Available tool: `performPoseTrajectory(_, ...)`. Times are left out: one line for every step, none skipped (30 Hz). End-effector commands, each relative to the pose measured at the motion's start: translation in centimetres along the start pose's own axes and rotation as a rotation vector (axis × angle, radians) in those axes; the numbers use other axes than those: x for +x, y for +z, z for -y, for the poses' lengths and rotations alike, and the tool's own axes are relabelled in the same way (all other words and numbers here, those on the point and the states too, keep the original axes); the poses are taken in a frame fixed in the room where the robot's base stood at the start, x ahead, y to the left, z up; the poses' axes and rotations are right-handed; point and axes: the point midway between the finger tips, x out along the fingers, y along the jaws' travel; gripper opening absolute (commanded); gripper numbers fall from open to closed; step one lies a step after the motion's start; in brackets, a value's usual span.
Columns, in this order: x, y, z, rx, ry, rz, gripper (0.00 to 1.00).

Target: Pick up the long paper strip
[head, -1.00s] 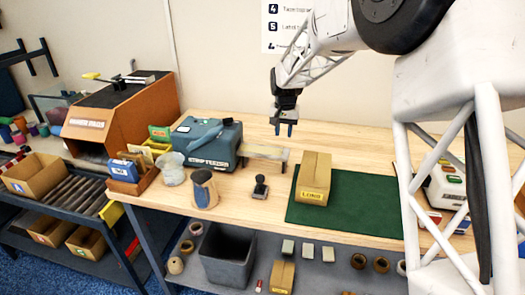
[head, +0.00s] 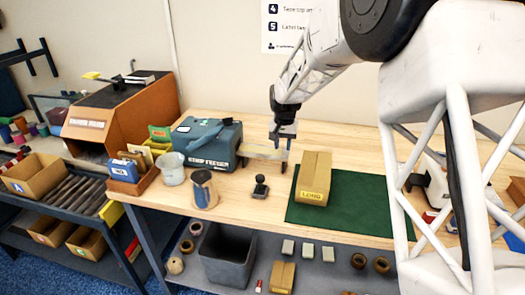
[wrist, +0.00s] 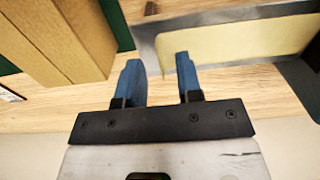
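The long paper strip (head: 260,152) is pale cream and extends to the right from the teal strip feeder (head: 207,146) on the bench. In the wrist view the strip (wrist: 235,42) lies along a grey metal guide (wrist: 147,52). My gripper (head: 282,146) is near the strip's right end in the head view. In the wrist view my gripper (wrist: 159,60) has its two blue fingers apart, with nothing between them. The fingertips are by the guide's near edge, close to the strip's end. I cannot tell whether they touch it.
A closed carton (head: 313,178) stands on a green mat (head: 356,206), right of the gripper. It also shows in the wrist view (wrist: 60,40). A black stamp (head: 260,188) and a cup (head: 204,190) stand in front of the feeder. Bare bench lies behind the mat.

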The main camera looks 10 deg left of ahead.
Motion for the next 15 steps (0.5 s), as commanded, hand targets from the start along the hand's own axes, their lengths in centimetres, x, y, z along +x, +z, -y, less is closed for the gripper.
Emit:
performPoseTrajectory(0.5,0.0,0.0,0.000,0.000,0.001,0.33)
performPoseTrajectory(0.8,0.0,0.0,0.000,0.000,0.001,0.33)
performPoseTrajectory(1.0,0.0,0.0,0.000,0.000,0.001,0.33)
performPoseTrajectory(1.2,0.0,0.0,0.000,0.000,0.000,0.33)
performPoseTrajectory(1.3,0.0,0.0,0.000,0.000,0.000,0.33)
performPoseTrajectory(1.4,0.0,0.0,0.000,0.000,0.000,0.33)
performPoseTrajectory(1.5,0.0,0.0,0.000,0.000,-0.001,0.33)
performPoseTrajectory(1.5,0.0,0.0,0.000,0.000,-0.001,0.33)
performPoseTrajectory(1.6,0.0,0.0,0.000,0.000,-0.001,0.33)
performPoseTrajectory(1.6,0.0,0.0,0.000,0.000,-0.001,0.33)
performPoseTrajectory(1.6,0.0,0.0,0.000,0.000,-0.001,0.33)
performPoseTrajectory(1.6,0.0,0.0,0.000,0.000,-0.001,0.33)
performPoseTrajectory(1.6,0.0,0.0,0.000,0.000,-0.001,0.33)
performPoseTrajectory(1.6,0.0,0.0,0.000,0.000,-0.001,0.33)
performPoseTrajectory(1.6,0.0,0.0,0.000,0.000,-0.001,0.33)
